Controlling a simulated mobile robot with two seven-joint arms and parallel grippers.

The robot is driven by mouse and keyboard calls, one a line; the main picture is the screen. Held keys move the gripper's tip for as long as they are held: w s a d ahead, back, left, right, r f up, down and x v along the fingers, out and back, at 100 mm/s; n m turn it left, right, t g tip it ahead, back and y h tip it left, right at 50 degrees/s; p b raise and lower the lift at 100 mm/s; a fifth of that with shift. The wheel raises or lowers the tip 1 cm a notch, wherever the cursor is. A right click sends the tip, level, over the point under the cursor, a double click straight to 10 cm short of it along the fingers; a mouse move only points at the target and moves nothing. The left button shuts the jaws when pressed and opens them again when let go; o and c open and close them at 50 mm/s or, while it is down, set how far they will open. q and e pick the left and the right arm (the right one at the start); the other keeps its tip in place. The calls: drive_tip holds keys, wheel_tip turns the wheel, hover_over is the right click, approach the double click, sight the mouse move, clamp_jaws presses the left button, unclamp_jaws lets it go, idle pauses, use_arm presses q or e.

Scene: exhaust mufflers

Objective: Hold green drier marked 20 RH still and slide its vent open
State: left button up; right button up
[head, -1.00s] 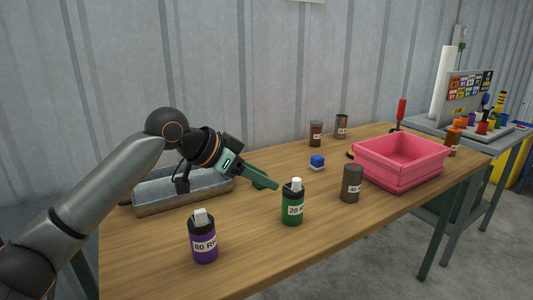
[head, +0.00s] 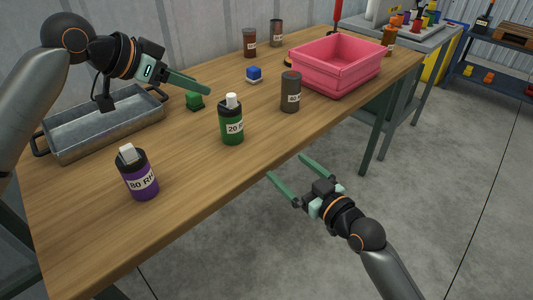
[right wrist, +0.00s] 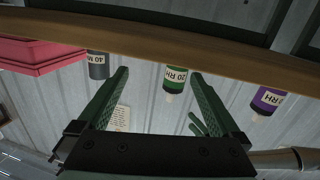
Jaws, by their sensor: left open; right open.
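The green drier marked 20 RH (head: 231,126) stands upright on the table, with a white tab (head: 232,101) on its dark top. My left gripper (head: 208,93) is open, its green fingers seen side-on, behind and left of the drier's top, apart from it. My right gripper (head: 287,166) is open and empty off the table's front edge, fingers pointing toward the table. In the right wrist view, which is upside down, the green drier (right wrist: 175,76) shows between the right fingers (right wrist: 160,73), some way beyond them. Whether the vent is open cannot be told.
A purple 80 RH drier (head: 138,174) stands front left, and a grey-brown drier (head: 290,92) stands right. Table is clear before the green drier.

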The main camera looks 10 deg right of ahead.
drive_tip(key=y, duration=0.1)
approach(238, 131)
drive_tip(key=s+d, duration=0.1)
drive_tip(key=x, duration=1.2)
drive_tip(key=shift+w+a+r, duration=0.1)
drive_tip(key=shift+a+r, duration=0.05)
drive_tip(key=shift+a, duration=0.15)
drive_tip(key=shift+c, duration=0.2)
drive_tip(key=c, duration=1.4)
drive_tip(key=shift+c, duration=0.2)
